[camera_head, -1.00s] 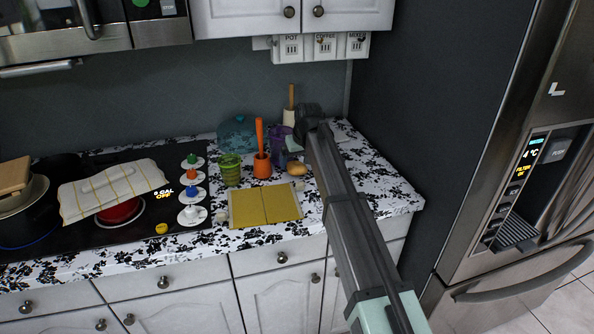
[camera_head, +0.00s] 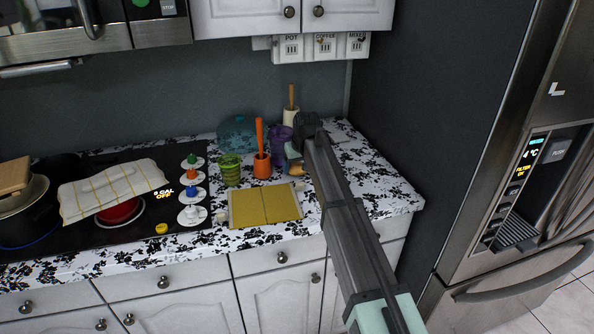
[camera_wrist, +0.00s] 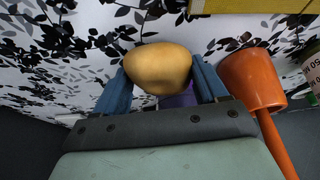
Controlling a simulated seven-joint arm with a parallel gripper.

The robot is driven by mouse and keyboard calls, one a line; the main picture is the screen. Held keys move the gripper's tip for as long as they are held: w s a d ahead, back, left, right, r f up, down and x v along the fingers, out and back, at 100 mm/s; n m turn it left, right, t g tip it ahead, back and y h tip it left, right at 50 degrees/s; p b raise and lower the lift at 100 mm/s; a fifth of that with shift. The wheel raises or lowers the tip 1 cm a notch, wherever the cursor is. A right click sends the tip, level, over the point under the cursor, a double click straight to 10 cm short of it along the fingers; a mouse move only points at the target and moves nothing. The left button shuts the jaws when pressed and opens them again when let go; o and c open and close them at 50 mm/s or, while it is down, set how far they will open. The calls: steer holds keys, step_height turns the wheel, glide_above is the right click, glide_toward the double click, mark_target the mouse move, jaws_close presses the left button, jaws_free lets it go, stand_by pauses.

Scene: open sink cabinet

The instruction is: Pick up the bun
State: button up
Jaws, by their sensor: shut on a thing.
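The bun (camera_wrist: 160,66) is a smooth, golden-tan rounded piece. In the wrist view it sits between the two blue fingers of my gripper (camera_wrist: 160,80), with one finger against each side. My gripper is shut on it, low over the patterned countertop (camera_wrist: 70,45). In the head view my gripper (camera_head: 295,153) is at the back right of the counter, beside the purple vase, and my arm and gripper hide most of the bun. I cannot tell whether the bun is clear of the counter.
An orange mortar with a pestle (camera_head: 262,166) stands close left of my gripper. It also shows in the wrist view (camera_wrist: 250,82). A purple vase (camera_head: 280,140) is just behind. A yellow board (camera_head: 265,206) lies in front. The counter's right side (camera_head: 375,185) is clear.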

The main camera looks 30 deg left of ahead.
steer(key=shift+c, duration=0.9)
